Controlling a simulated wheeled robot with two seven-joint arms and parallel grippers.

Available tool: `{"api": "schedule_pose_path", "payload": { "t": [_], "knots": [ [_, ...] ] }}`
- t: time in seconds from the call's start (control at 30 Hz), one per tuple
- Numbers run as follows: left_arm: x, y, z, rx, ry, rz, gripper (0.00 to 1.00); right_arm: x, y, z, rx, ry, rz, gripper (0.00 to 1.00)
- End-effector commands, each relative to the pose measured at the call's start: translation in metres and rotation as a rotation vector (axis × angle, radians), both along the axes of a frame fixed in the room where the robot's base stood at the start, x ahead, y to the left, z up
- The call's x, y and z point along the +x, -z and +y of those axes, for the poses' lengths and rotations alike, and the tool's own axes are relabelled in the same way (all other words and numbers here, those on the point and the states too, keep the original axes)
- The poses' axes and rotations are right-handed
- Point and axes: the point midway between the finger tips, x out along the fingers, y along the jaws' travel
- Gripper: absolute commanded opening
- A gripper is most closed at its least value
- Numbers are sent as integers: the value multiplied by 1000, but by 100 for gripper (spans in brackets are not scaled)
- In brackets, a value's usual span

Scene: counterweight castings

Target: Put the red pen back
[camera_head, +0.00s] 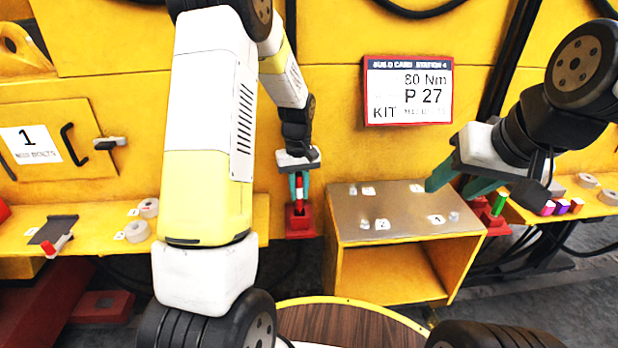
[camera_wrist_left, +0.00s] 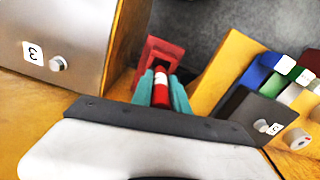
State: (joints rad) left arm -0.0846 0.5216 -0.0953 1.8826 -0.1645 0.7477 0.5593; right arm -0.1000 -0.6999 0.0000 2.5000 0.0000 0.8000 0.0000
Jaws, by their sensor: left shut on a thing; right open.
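The red pen (camera_head: 299,191) stands upright between the fingers of my left gripper (camera_head: 299,182), which is shut on it. The pen is right over a red holder (camera_head: 300,225) at the front edge of the yellow structure; I cannot tell whether its tip is inside. In the left wrist view the red pen (camera_wrist_left: 161,90) has a white band and sits between the teal fingers, with the red holder (camera_wrist_left: 160,52) just beyond. My right gripper (camera_head: 455,184) is open and empty at the right, above the metal-topped stand.
The yellow stand with a metal top (camera_head: 390,212) carries small numbered labels. A green pen (camera_head: 499,202) stands in another red holder at the right. A round wooden table (camera_head: 340,328) is in front.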

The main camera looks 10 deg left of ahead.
Motion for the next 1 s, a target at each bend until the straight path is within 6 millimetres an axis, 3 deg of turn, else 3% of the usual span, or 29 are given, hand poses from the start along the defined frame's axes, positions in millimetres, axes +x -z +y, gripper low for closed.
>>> {"api": "schedule_pose_path", "payload": {
  "t": [1.0],
  "knots": [
    [0,31,0,0,-1,1,0,0,0,0,0,0,0,50]
  ]
}}
